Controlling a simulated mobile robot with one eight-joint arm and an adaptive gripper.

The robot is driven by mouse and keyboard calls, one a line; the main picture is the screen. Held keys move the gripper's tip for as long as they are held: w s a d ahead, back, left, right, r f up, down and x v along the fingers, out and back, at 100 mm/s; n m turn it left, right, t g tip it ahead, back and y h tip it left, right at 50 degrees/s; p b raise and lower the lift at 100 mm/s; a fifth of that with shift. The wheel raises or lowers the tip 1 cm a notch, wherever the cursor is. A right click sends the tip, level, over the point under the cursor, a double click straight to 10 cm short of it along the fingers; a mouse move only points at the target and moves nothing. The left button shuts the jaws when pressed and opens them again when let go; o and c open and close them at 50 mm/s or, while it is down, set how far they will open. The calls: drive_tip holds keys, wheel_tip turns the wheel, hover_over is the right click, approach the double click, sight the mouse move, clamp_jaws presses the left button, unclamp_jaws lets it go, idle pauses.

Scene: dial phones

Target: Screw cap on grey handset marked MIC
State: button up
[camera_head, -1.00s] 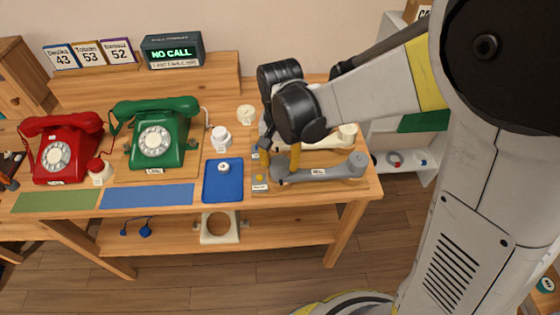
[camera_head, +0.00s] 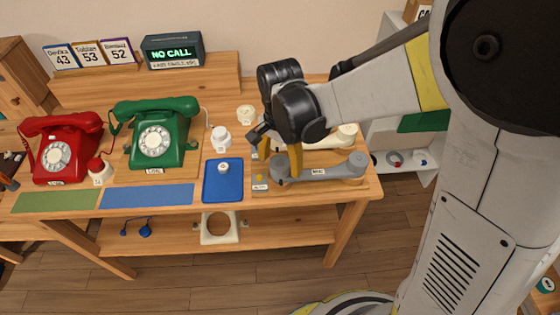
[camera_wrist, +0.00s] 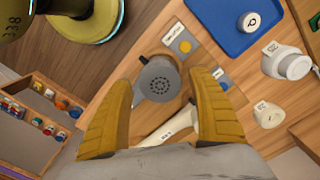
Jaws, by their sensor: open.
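The grey handset (camera_head: 325,171) lies on the right part of the table, with a small white label on its grip that is too small to read surely. In the wrist view its near end, a round grey piece with dark holes (camera_wrist: 158,80), shows between the fingers of my gripper (camera_wrist: 165,105). My gripper (camera_head: 281,165) is open, its yellow fingers above and around that end, apart from it as far as I can tell. Whether the holed piece is a cap seated on the handset or the bare end, I cannot tell. The rest of the handset is mostly hidden in the wrist view.
A cream handset (camera_head: 325,141) lies just behind. A blue tray (camera_head: 223,192) with a small white lettered piece is to the left, near white jars (camera_head: 220,138). Green (camera_head: 160,138) and red (camera_head: 62,150) phones stand farther left. The table's front edge is close.

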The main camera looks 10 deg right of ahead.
wheel_tip(320, 180, up, 7)
drive_tip(key=p, duration=0.5)
drive_tip(key=shift+r+p, duration=0.1)
drive_tip(key=shift+p, duration=0.2)
drive_tip(key=s+d+r+n+t, duration=0.7)
drive_tip(key=s+d+r, duration=0.4)
drive_tip(key=d, duration=0.2)
drive_tip(key=shift+d+r+n, duration=0.2)
drive_tip(key=shift+n, duration=0.1)
